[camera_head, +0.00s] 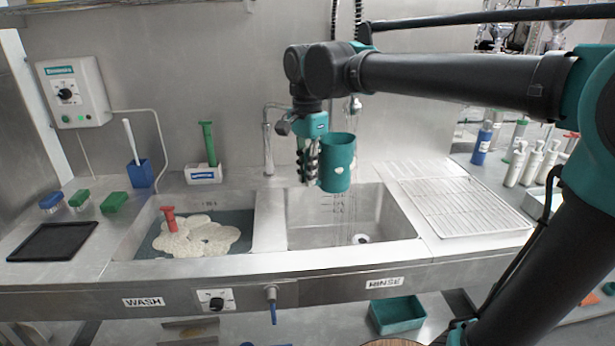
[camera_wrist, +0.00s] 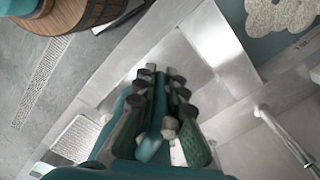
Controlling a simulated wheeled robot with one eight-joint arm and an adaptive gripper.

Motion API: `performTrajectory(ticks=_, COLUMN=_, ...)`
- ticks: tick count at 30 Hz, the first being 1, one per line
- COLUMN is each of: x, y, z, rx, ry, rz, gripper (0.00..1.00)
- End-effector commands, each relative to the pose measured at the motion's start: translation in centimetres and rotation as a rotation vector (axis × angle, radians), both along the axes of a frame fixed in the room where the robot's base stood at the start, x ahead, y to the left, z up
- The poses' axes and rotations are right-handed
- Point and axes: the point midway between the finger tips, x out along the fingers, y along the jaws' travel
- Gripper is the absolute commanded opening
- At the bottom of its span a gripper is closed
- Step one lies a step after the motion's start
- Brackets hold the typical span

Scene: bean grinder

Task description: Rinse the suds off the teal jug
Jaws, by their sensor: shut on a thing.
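The teal jug (camera_head: 338,160) is held upright above the rinse sink (camera_head: 300,236), with white suds patches on its lower side. My gripper (camera_head: 312,160) is shut on the jug's left side. A spray head (camera_head: 354,104) hangs above and behind the jug, and thin streams of water fall beside it into the sink. In the wrist view my gripper's fingers (camera_wrist: 160,100) show over the steel basin; which teal parts there belong to the jug is unclear.
The wash sink (camera_head: 238,222) at left holds white foam (camera_head: 197,238) and a red-handled item (camera_head: 169,218). A wire drying rack (camera_head: 455,205) lies right of the rinse sink. A faucet (camera_head: 268,145) stands behind the sinks. Bottles (camera_head: 516,163) stand farther right.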

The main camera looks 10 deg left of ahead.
Motion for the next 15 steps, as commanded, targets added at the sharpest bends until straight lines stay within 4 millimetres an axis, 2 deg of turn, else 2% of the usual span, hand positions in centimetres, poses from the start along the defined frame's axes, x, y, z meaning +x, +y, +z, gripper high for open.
performTrajectory(ticks=15, x=4.5, y=-0.4, z=-0.9, rx=0.000, ry=0.000, rz=-0.003, gripper=0.00)
